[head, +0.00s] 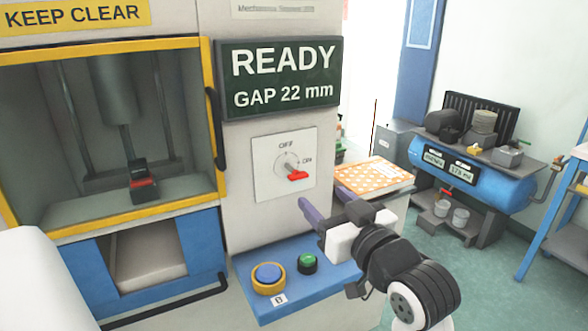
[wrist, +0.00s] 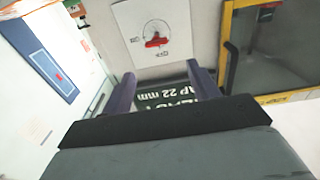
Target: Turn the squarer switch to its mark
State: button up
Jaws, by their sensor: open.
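A rotary switch with a red handle (head: 297,175) sits on a pale square plate (head: 262,185) on the front of the machine. Its dial has an OFF label at the top and an ON label at the right; the handle shows just below ON. Whether it lines up exactly with a mark I cannot tell. In the wrist view the red handle (wrist: 156,41) shows beyond the fingertips, on its plate (wrist: 125,18). My gripper (head: 329,208) is open and empty, below and to the right of the switch, apart from it. Its purple fingers (wrist: 163,84) frame a gap.
A dark sign (head: 280,78) above the switch reads READY, GAP 22 mm. A yellow-framed guard with a dark handle (head: 215,128) is left. A blue compressor (head: 480,180) stands far right.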

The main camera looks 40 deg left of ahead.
aim_at(301, 178)
jog(key=p+x, duration=0.1)
jog(key=x, duration=0.3)
jog(key=p+x, duration=0.1)
jog(key=x, duration=0.4)
jog(key=f+p+x, duration=0.1)
jog(key=x, duration=0.3)
jog(key=shift+w+a, duration=0.15)
jog(key=shift+w, duration=0.1)
jog(key=c, duration=1)
